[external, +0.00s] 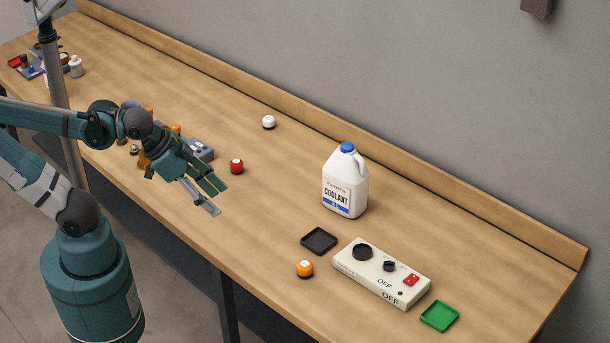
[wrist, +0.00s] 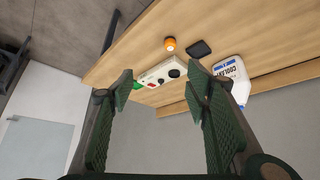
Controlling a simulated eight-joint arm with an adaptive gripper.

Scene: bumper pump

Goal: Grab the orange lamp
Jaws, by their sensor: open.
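The orange lamp (external: 305,269) is a small round orange thing with a pale top. It stands on the wooden bench near its front edge, left of the white control box. It also shows in the wrist view (wrist: 169,44), beyond the fingertips at the upper middle. My gripper (external: 218,197) is open and empty, held well to the left of the lamp in the external view and apart from it. In the wrist view its two fingers (wrist: 160,85) are spread wide with nothing between them.
The white control box (external: 375,283) with black knobs and a red switch, a black tray (external: 319,241), a green tray (external: 439,316) and a coolant jug (external: 345,184) are around the lamp. A red lamp (external: 237,166) and white lamp (external: 268,122) stand farther left. Bare bench (external: 262,222) lies between.

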